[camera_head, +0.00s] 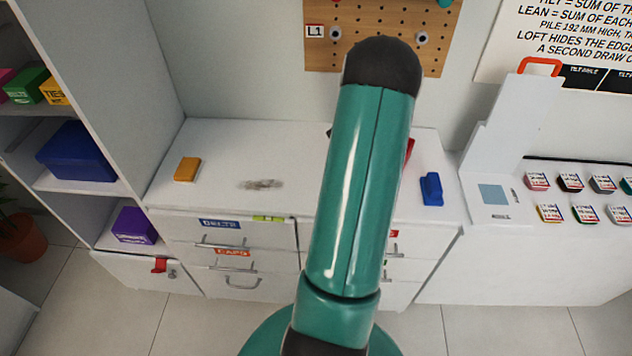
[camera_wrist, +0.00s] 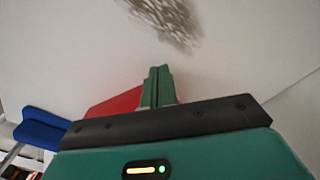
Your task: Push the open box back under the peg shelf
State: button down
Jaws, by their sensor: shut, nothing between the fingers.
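No box that I can tell to be the open one shows in either view. A wooden peg board (camera_head: 440,30) with an L1 label hangs on the back wall in the head view, partly hidden by my arm; I see no clear shelf on it. My gripper (camera_wrist: 158,85) shows in the wrist view, its green fingers shut with nothing between them. It points over a pale surface with a grey smudge (camera_wrist: 168,22) ahead. A red piece (camera_wrist: 112,103) lies just left of and behind the fingers. My arm hides the gripper in the head view.
The white counter (camera_head: 225,165) holds an orange block (camera_head: 187,169) and a blue piece (camera_head: 431,189), with drawers below. A blue box (camera_head: 77,152) and a purple box (camera_head: 134,225) sit in the left shelving. Several small labelled items sit on the right unit (camera_head: 500,150).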

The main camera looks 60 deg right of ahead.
jog(key=d, duration=0.1)
jog(key=s+d, duration=0.1)
jog(key=d, duration=0.1)
jog(key=shift+d, duration=0.3)
jog(key=shift+w, duration=0.1)
